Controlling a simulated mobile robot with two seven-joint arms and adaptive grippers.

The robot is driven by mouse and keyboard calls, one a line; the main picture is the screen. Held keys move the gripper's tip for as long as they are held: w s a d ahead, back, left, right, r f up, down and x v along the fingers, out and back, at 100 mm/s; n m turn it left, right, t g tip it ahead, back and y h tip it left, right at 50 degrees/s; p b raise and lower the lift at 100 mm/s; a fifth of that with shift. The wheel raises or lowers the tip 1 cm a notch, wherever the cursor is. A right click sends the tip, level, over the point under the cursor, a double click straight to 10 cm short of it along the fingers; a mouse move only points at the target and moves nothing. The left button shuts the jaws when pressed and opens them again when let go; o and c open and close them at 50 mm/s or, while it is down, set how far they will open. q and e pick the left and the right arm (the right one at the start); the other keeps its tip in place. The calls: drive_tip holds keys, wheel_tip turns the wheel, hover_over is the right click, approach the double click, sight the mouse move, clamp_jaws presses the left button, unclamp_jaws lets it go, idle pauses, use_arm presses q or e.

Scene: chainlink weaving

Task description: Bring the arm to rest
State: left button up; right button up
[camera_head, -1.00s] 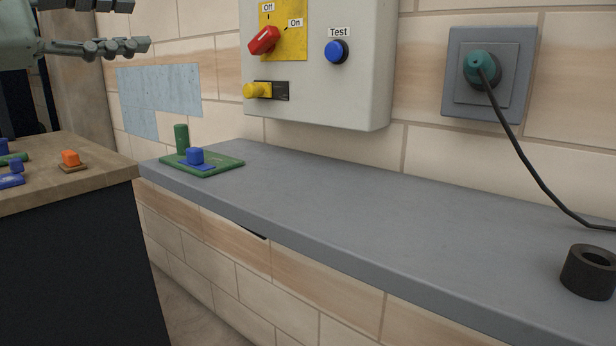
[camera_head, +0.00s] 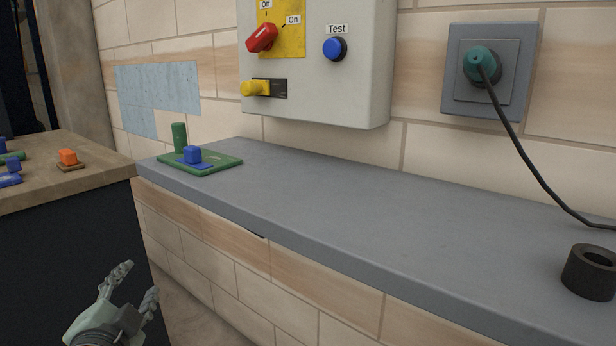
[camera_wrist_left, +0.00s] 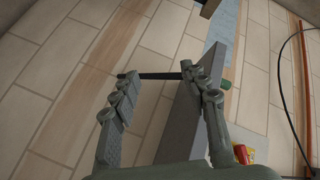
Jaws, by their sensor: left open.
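My left gripper (camera_head: 137,287) is low in the head view, in front of the dark side of the wooden-topped table and below the grey shelf's height. Its fingers point up and are apart, with nothing between them. In the left wrist view the two fingers of the left gripper (camera_wrist_left: 160,90) are also spread and empty, with the tiled wall behind them. My right gripper is not in view.
The grey shelf (camera_head: 330,205) holds a green board (camera_head: 228,161) with a blue block (camera_head: 192,154), and a black ring (camera_head: 590,272). A control box (camera_head: 350,95) and a socket (camera_head: 463,95) with a cable are on the wall. The wooden table (camera_head: 95,155) bears small blocks.

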use_arm(q)
drive_tip(key=s+d+f+n+g+h, duration=0.3)
drive_tip(key=s+f+n+g, duration=0.6)
drive_tip(key=s+f, duration=1.3)
wheel_tip(320, 180, down, 10)
drive_tip(key=m+g+y+p, duration=0.1)
drive_tip(key=g+p, duration=0.3)
drive_tip(key=p, duration=0.1)
drive_tip(key=shift+s+a+m, duration=0.15)
drive_tip(key=shift+a+m, duration=0.2)
drive_tip(key=shift+m, duration=0.05)
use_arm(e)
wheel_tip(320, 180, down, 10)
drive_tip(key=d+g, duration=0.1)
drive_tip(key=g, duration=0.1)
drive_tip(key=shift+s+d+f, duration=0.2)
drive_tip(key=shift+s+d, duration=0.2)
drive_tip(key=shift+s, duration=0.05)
